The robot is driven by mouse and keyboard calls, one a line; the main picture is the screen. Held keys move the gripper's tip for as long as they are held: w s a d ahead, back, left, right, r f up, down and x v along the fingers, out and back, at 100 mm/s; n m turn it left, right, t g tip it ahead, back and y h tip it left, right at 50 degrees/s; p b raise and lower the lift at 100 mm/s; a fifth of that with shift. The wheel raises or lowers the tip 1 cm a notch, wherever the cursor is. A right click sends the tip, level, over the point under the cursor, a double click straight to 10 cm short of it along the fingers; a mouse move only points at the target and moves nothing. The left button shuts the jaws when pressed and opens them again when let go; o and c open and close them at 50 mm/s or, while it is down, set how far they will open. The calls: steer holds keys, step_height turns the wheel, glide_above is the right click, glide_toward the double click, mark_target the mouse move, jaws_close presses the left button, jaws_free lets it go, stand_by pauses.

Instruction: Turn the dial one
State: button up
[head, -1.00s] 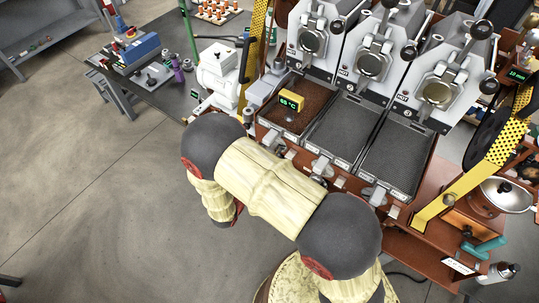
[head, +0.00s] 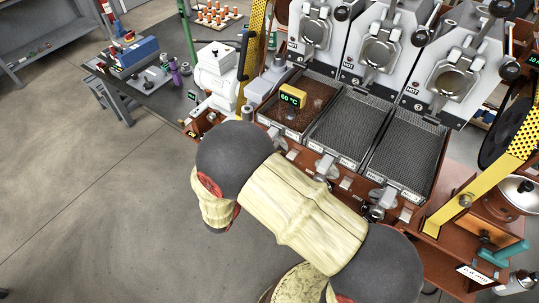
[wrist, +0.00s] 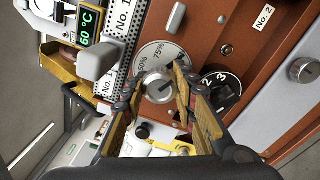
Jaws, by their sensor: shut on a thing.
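In the wrist view a round silver knob (wrist: 159,87) sits on a pale scale plate (wrist: 158,53) marked 50% and 75%, on a brown-red panel. My gripper (wrist: 158,84) has one finger on each side of this knob and is shut on it. A black dial (wrist: 221,88) with white numerals, 2 and 3 among them, is just right of the right finger, which partly overlaps it. In the head view my own arm hides my gripper and the knob.
Another silver knob (wrist: 304,70) is at the right. Several roasters marked HOT stand behind the trays.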

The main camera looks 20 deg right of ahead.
steer(key=shift+f+m, duration=0.1)
steer(key=shift+m, duration=0.3)
steer(key=o, duration=1.2)
steer(key=v, duration=1.2)
